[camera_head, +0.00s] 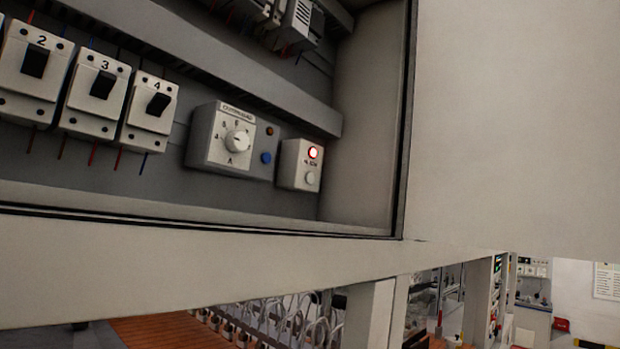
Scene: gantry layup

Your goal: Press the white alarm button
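The white alarm button (310,178) is a small round button low on a pale box (288,168) inside an open cabinet. A lit red lamp (313,153) sits above it on the same box, with a small label between them that is too blurred to read fully. The box is at the right end of the lower row, near the cabinet's inner side wall. My gripper does not show in this view, and nothing covers the button.
Left of the box is a rotary selector unit (226,141), with a small blue button (266,158) beside it. Numbered switches (94,93) line the left. The cabinet's lower lip (180,215) and right frame (405,120) bound the opening. A workshop shows below right.

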